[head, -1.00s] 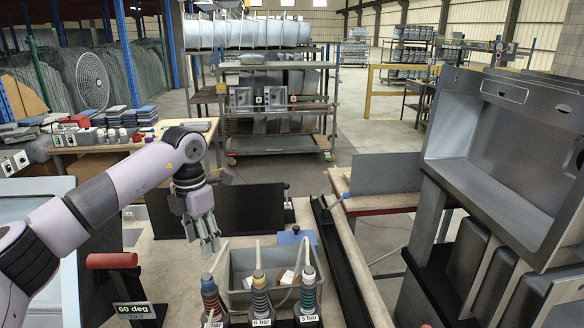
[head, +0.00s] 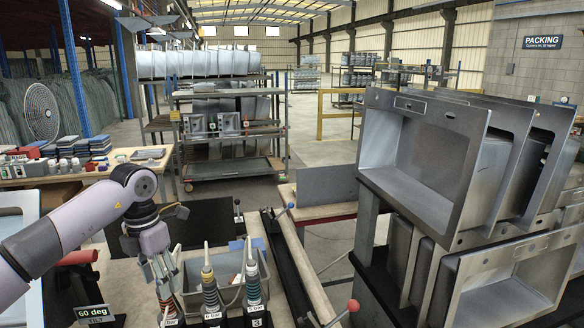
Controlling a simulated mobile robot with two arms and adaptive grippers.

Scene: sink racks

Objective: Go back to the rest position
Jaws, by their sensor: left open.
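My left gripper (head: 160,268) is at the end of the arm coming in from the left. It points down over the workbench, at the left side of the grey bin (head: 196,297). Its fingers are apart, and I see nothing held between them. It overlaps the leftmost of the striped nozzle bottles in the picture; whether they touch I cannot tell. My right gripper is not in view.
Striped nozzle bottles (head: 253,283) stand at the bench front. A rack of steel sinks (head: 420,160) fills the right. A red-knobbed lever (head: 353,305) is at the front. A side table (head: 95,172) with boxes stands back left. Open floor lies beyond.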

